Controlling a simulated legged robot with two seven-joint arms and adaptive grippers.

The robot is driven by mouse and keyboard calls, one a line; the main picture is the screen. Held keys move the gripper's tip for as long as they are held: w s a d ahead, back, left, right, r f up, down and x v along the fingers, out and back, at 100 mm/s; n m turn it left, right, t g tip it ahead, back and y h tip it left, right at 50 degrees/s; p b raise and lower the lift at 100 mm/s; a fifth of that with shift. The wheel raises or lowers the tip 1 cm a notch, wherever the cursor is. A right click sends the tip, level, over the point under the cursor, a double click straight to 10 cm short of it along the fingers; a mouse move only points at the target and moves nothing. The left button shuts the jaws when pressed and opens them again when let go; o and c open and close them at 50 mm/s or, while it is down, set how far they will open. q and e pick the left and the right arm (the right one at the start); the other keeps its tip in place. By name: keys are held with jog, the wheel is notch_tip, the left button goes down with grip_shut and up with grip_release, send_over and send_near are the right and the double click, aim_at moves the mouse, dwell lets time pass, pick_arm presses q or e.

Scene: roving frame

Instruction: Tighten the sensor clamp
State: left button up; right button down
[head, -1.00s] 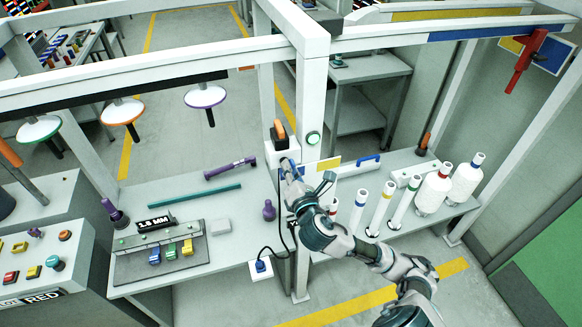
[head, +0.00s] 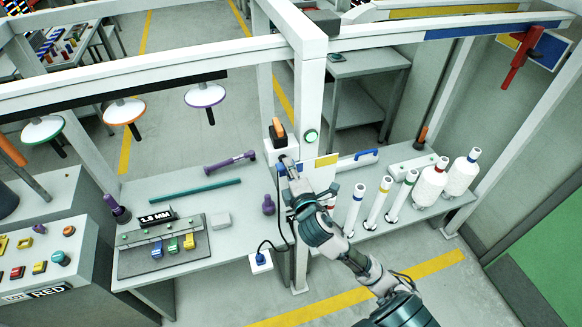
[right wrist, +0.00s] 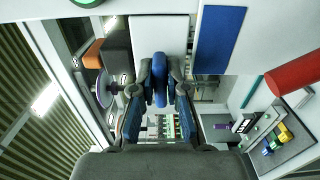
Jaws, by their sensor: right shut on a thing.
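The clamp on the upright post shows as a pale block with an orange-and-dark part (head: 278,131) at its top. My right gripper (head: 287,166) is at the post, just below this block. In the right wrist view my right gripper (right wrist: 160,88) is shut on a blue rounded knob (right wrist: 160,70), with one finger on each side. A white plate (right wrist: 160,32) lies behind the knob. In the head view the gripper and wrist mostly hide the knob. My left gripper is not in view.
A green-ringed button (head: 311,136) is on the post to the right. The left bench holds a purple tool (head: 230,163), a teal rod (head: 195,189) and a tray of coloured clips (head: 160,252). White cylinders (head: 430,183) stand on the right bench. A cable hangs below the clamp.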

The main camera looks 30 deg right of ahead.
jog(key=shift+d+r+m, duration=0.1)
jog(key=shift+r+m, duration=0.2)
jog(key=shift+r, duration=0.1)
